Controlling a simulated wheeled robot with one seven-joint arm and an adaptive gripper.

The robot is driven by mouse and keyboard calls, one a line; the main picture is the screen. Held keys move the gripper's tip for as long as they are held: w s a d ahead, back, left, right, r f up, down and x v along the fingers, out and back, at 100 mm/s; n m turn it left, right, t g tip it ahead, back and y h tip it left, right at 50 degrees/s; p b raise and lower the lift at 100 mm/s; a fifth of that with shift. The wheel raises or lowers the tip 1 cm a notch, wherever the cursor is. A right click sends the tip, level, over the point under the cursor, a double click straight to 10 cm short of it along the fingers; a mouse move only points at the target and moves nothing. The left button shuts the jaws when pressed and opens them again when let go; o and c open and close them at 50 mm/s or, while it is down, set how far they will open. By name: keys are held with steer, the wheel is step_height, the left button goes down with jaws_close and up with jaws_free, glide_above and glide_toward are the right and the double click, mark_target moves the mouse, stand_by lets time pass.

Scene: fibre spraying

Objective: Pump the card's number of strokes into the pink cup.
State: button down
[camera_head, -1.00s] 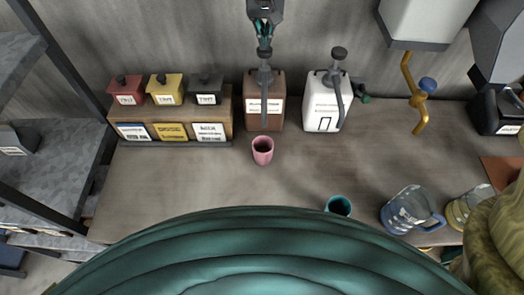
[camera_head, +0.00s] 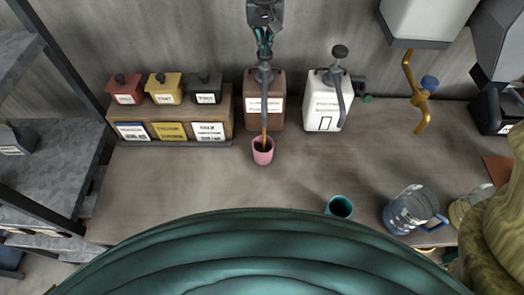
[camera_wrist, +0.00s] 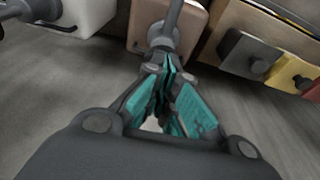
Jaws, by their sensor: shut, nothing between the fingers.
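The pink cup (camera_head: 262,151) stands upright on the table below the spout of the brown pump dispenser (camera_head: 277,112). A thin amber-brown stream runs from the spout into the cup, and dark liquid shows inside it. My gripper (camera_head: 264,50) is shut and empty, pointing down onto the pump head (camera_head: 264,74). In the wrist view my gripper (camera_wrist: 165,75) has its teal-padded fingers together right at the pump head (camera_wrist: 161,38). The small labels and cards (camera_head: 209,131) at the left are too small to read surely.
A white pump dispenser (camera_head: 325,112) stands right of the brown one. Red, yellow and dark tint boxes (camera_head: 165,96) sit on a wooden stand at left. A teal cup (camera_head: 339,206) and glass jugs (camera_head: 408,211) are at the front right. The table's middle is clear.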

steer(key=shift+f+b, duration=0.3)
steer(key=shift+f, duration=0.5)
steer(key=shift+r, duration=0.15)
steer(key=shift+r+p, duration=1.8)
steer(key=shift+r, duration=0.4)
steer(key=shift+r+p, duration=2.25)
steer(key=shift+r, duration=0.75)
